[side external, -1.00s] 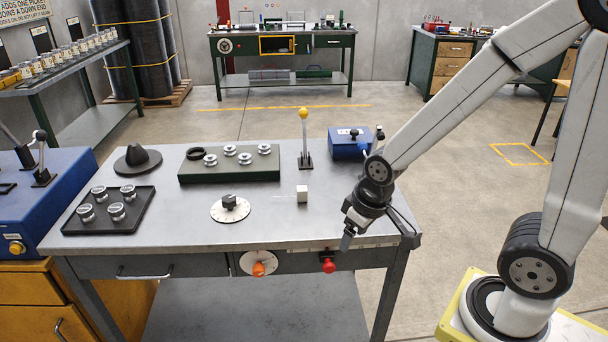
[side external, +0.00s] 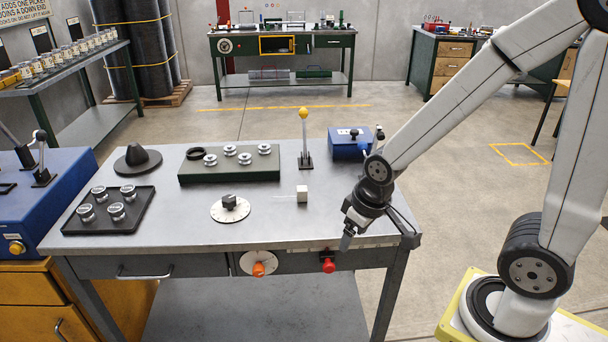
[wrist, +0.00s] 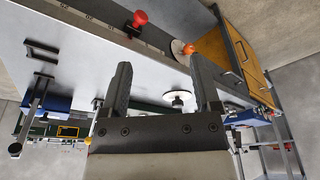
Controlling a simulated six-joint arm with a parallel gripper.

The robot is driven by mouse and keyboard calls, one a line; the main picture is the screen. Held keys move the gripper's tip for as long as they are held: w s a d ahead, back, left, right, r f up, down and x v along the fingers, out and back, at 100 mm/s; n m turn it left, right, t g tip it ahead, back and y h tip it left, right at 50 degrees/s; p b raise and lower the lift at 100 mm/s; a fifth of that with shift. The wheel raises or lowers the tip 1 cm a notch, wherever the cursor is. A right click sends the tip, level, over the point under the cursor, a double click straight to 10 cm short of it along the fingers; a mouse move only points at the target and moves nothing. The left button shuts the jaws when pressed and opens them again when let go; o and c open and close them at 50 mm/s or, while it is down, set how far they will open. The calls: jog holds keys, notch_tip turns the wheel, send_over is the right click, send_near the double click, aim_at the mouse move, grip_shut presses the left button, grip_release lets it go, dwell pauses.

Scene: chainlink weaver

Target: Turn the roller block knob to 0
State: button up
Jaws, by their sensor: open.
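A dark knob (side external: 230,201) sits on a white round dial plate (side external: 217,214) on the table top. An orange knob (side external: 258,269) sits on a second white dial on the table's front panel. I cannot tell which one is the roller block knob; dial marks are too small to read. The green block (side external: 228,171) with several metal rollers is behind the top dial. My gripper (side external: 347,240) is at the table's front right, apart from both knobs. In the wrist view my gripper (wrist: 160,68) is open and empty; the top dial (wrist: 178,94) shows beyond the fingers.
A red knob (side external: 328,265) is on the front panel near my gripper. A black tray (side external: 108,217) with metal parts is at left.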

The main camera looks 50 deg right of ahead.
jog(key=shift+o, duration=0.2)
jog(key=shift+w+a+f+m, duration=0.15)
jog(key=shift+w+m, duration=0.45)
jog(key=shift+m, duration=0.2)
jog(key=m+t+y, duration=0.4)
jog(key=m+y, duration=0.4)
jog(key=m, duration=1.2)
send_near(231, 198)
jog(key=s+a, duration=0.2)
jog(key=s+a+f, duration=0.1)
jog(key=s+a, duration=0.1)
jog(key=s, duration=0.1)
jog(key=s+a+f, duration=0.1)
jog(key=s+a, duration=0.1)
jog(key=s, duration=0.1)
jog(key=shift+s+a+f, duration=0.15)
jog(key=shift+a, duration=0.2)
jog(key=w+d+m+t, duration=0.1)
jog(key=w+m, duration=0.1)
jog(key=w+d+m+t, duration=0.1)
jog(key=w+m, duration=0.1)
jog(key=w+d+f+m+t, duration=0.1)
jog(key=w+m, duration=0.1)
jog(key=w, duration=0.1)
jog(key=shift+w+d+f+m+t, duration=0.1)
jog(key=shift+d+m+t, duration=0.2)
jog(key=shift+d+t, duration=0.1)
jog(key=shift+w+d+m+t, duration=0.3)
jog(key=shift+w, duration=0.05)
jog(key=shift+a, duration=0.1)
